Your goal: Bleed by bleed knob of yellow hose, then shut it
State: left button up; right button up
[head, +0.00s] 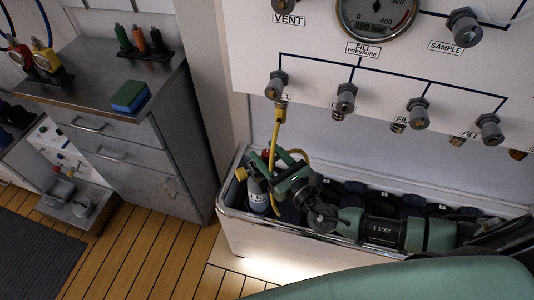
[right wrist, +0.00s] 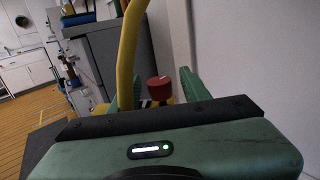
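The yellow hose (head: 277,132) hangs from the leftmost lower valve (head: 276,85) of the panel down to a grey cylinder (head: 258,193) in the trough. Its red bleed knob (head: 265,154) shows just beyond my right gripper (head: 278,172). In the right wrist view the red knob (right wrist: 160,87) appears between the two green fingers of my right gripper (right wrist: 163,83), with gaps on both sides. The fingers are apart and hold nothing visible. The hose (right wrist: 128,55) passes close in front of the left finger. The knob's lower part is partly hidden. My left gripper is not in view.
The white trough (head: 235,222) surrounds the cylinder, and my right forearm lies along it. The panel (head: 300,130) with gauge (head: 375,15) and several valves rises behind. A metal cabinet (head: 95,80) with a sponge (head: 130,96) stands left. The wooden floor (head: 140,240) between is clear.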

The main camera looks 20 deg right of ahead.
aim_at(270, 158)
jog(key=shift+s, duration=0.1)
jog(key=shift+s+d+f, duration=0.1)
jog(key=shift+s, duration=0.2)
jog(key=b+v, duration=0.1)
jog(key=v, duration=0.5)
jog(key=shift+s+d, duration=0.1)
jog(key=shift+s, duration=0.4)
